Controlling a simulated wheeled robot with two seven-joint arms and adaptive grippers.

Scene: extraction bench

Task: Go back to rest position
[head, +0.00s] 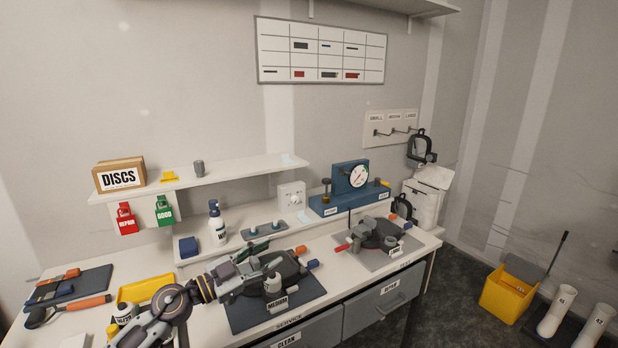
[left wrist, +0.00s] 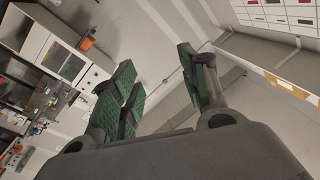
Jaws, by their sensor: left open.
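My left gripper (head: 258,253) reaches in from the lower left over the service bench (head: 70,332). Its green-padded fingers stand apart in the left wrist view (left wrist: 158,72), with nothing between them. My right gripper is not in view.
A yellow tray (head: 146,289) and an orange-handled tool (head: 82,306) lie at left. A white pump bottle (head: 217,226), a blue gauge stand (head: 351,178) and a shelf (head: 230,174) are behind.

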